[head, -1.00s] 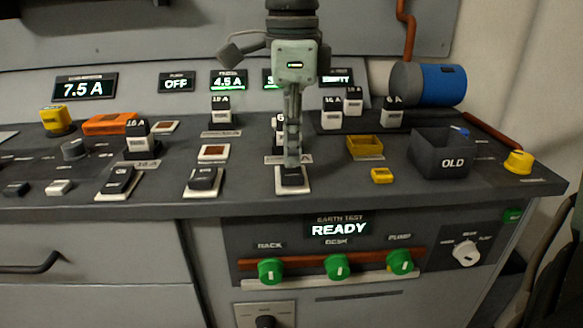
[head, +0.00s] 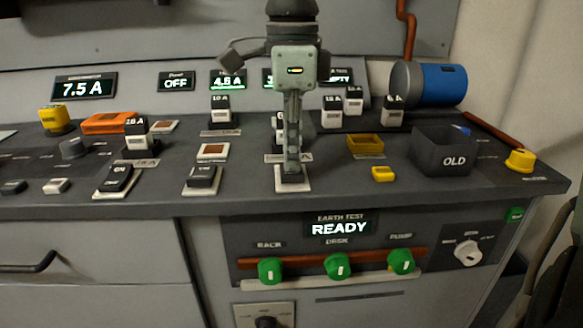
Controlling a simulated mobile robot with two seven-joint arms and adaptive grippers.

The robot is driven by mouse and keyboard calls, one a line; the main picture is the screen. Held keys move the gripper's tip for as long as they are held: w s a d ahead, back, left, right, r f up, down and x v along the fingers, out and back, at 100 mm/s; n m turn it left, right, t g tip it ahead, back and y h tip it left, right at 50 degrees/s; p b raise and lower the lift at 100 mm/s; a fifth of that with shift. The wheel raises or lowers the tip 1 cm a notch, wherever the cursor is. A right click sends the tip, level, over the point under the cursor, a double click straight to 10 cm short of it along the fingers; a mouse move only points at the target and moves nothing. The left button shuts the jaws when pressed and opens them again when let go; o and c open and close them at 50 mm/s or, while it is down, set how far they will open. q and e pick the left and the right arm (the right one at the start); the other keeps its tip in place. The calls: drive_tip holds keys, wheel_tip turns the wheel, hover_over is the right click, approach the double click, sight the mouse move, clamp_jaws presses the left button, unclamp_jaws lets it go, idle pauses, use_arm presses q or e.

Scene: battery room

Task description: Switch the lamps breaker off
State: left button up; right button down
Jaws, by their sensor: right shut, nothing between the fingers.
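Three dark rocker breakers on white plates stand along the front of the sloped console top: a left one (head: 117,179), a middle one (head: 202,177) and a right one (head: 291,182). The lettering does not let me read which is the lamps breaker. My right gripper (head: 292,168) is shut and empty, pointing down with its fingertips at the right rocker. They look to be touching it, and they hide part of its top. My left gripper is out of view.
Fuse blocks (head: 221,108) stand behind the rockers, one partly hidden by my gripper. A dark bin marked OLD (head: 441,165), a yellow tray (head: 365,145) and a blue cylinder (head: 443,84) are at right. Green knobs (head: 337,267) sit on the front panel below.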

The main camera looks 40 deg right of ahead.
drive_tip(key=shift+f+b, duration=0.4)
drive_tip(key=shift+f, duration=0.15)
drive_tip(key=shift+r, duration=0.15)
drive_tip(key=shift+r+p, duration=2.55)
drive_tip(key=shift+r, duration=0.9)
